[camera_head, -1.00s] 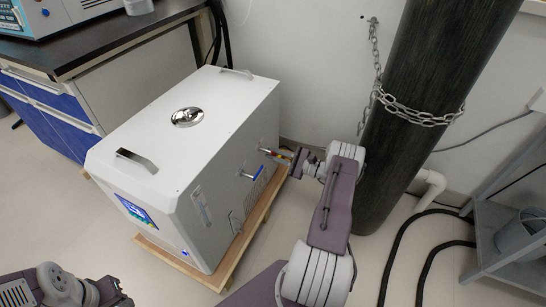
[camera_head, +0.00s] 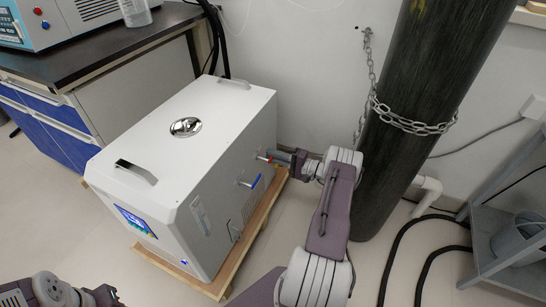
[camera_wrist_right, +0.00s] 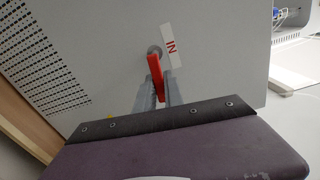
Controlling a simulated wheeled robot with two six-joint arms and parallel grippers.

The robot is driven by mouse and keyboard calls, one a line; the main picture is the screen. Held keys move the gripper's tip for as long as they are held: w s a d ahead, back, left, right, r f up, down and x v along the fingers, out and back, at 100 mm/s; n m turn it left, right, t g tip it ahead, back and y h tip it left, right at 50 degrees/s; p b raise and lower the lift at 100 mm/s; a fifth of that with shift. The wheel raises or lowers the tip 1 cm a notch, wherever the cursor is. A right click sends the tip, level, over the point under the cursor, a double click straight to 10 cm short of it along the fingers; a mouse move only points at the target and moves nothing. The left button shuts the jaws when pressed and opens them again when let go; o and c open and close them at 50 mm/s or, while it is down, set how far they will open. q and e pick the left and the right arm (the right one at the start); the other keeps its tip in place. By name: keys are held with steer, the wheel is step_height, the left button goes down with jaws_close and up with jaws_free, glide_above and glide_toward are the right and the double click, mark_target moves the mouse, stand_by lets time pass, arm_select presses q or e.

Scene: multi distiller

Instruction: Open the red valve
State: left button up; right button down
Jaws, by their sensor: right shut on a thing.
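The red valve (camera_head: 264,158) sticks out of the right side wall of a white machine (camera_head: 222,110). In the right wrist view the red valve handle (camera_wrist_right: 155,76) stands beside a white label reading "IN". My right gripper (camera_head: 276,157) reaches it from the right; in the wrist view its two fingers (camera_wrist_right: 159,90) are closed on the lower part of the handle. A blue valve (camera_head: 256,181) sits on the same wall, nearer the machine's front. My left arm shows at the bottom left of the head view; its fingertips are not clearly visible.
A tall dark gas cylinder (camera_head: 400,120), held by a chain (camera_head: 412,124), stands right of my right arm. A grey metal rack (camera_head: 490,215) and black hoses are farther right. A black-topped bench (camera_head: 110,50) stands at the upper left. The machine rests on a wooden pallet (camera_head: 215,287).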

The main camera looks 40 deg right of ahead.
steer(key=shift+r+n, duration=0.15)
steer(key=shift+n, duration=0.45)
steer(key=c, duration=1.4)
jaws_free()
steer(key=shift+c, duration=0.2)
